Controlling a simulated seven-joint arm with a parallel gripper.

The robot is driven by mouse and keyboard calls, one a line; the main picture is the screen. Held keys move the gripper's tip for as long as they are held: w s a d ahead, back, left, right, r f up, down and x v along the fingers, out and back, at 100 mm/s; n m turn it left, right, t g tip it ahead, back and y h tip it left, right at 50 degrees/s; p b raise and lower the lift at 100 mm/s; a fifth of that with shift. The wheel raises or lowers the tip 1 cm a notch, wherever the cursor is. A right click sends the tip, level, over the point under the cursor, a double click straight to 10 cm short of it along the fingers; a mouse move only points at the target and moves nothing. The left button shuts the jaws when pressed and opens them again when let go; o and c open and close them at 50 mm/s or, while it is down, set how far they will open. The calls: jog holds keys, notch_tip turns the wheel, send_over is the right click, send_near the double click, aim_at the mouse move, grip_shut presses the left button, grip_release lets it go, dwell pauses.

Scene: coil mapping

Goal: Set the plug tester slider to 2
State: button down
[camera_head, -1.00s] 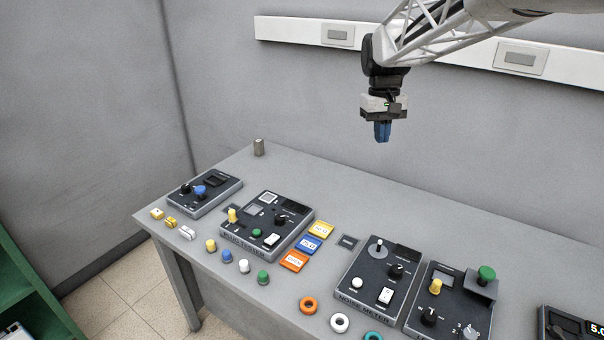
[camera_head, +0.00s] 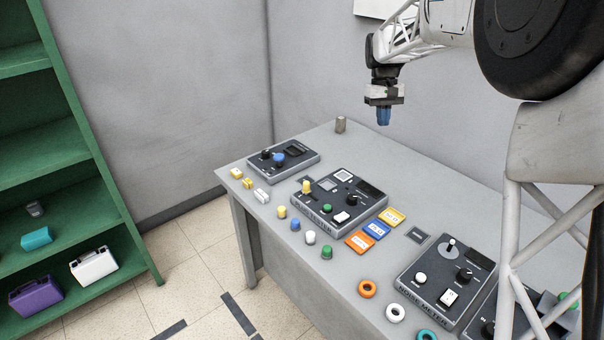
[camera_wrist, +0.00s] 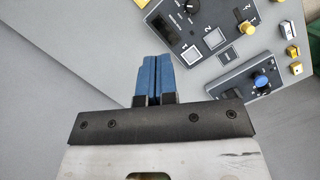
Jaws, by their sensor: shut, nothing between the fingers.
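The plug tester (camera_head: 370,208) is a dark panel in a grey case on the table. It has a yellow knob (camera_head: 306,187), a green knob (camera_head: 327,209), a black dial (camera_head: 351,200) and a white switch. The wrist view shows part of the panel (camera_wrist: 205,20) at the top right, with its yellow knob (camera_wrist: 246,27) and squares marked 1 and 2. I cannot read the slider's setting. My gripper (camera_head: 383,118) is high above the back of the table, well clear of the tester. Its blue fingers (camera_wrist: 155,62) are shut together and empty.
A panel with a blue knob (camera_head: 278,159) stands left of the tester. The noise meter (camera_head: 447,280) stands to the right. Loose knobs, coloured tags and rings lie along the front. A green shelf (camera_head: 60,150) is at left.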

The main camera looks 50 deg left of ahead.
aim_at(306, 187)
jog(key=s+a+f+n, duration=0.1)
jog(key=s+a+f, duration=0.3)
jog(key=a, duration=0.4)
jog(key=s+a+f+n+h, duration=0.1)
jog(key=s+a+f, duration=0.3)
jog(key=a, duration=0.5)
jog(key=s+a+f+n, duration=0.1)
jog(key=s+a+f, duration=0.2)
jog(key=a+f, duration=0.3)
jog(key=a, duration=0.3)
jog(key=shift+s+a+n+h, duration=0.15)
jog(key=shift+s+n+h, duration=0.15)
jog(key=shift+s, duration=0.1)
jog(key=x, duration=1)
jog(key=shift+s+d, duration=0.2)
jog(key=shift+d, duration=0.8)
jog(key=shift+s+d, duration=0.25)
jog(key=shift+d, duration=0.75)
